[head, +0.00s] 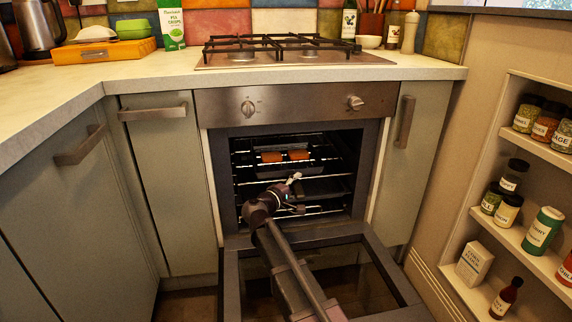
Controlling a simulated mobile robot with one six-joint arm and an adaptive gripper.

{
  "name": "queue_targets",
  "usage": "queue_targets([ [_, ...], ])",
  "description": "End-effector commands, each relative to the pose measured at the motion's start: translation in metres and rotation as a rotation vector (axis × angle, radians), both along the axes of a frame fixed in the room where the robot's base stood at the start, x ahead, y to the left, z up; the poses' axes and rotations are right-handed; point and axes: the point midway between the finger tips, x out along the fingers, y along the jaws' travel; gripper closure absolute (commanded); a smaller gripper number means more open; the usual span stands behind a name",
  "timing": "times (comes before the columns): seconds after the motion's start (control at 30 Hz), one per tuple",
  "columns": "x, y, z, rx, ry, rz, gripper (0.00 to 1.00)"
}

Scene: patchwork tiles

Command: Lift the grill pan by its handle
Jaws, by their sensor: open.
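The grill pan (263,170) is a dark tray on the upper rack inside the open oven. Two orange-brown pieces of food lie in it side by side. I cannot make out its handle clearly; it may be hidden by my gripper or lost in the dark. My gripper (294,180) is at the oven opening, in front of and below the pan in the picture. It is open and appears empty. Its fingers are small here, and I cannot tell whether they touch anything.
The oven door (357,283) is folded down under my arm. A lower rack holds another dark tray (325,188). Cabinets flank the oven, with handles sticking out. A hob (213,60) is set in the worktop above. A shelf niche (513,238) with jars stands at right.

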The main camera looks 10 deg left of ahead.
Motion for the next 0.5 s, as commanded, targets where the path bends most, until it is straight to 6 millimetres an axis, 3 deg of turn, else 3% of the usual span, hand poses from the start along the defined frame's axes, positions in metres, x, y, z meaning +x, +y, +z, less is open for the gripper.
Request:
queue_targets([
  [0.1,-0.0001,0.0002,0.0000,0.000,0.000,0.000,0.31],
  [0.13,-0.0001,0.0002,0.0000,0.000,0.000,0.000,0.37],
  [0.33,-0.0001,0.0003,0.0000,0.000,0.000,0.000,0.97],
  [0.5,-0.0002,0.0004,0.0006,0.000,-0.003,0.000,1.00],
])
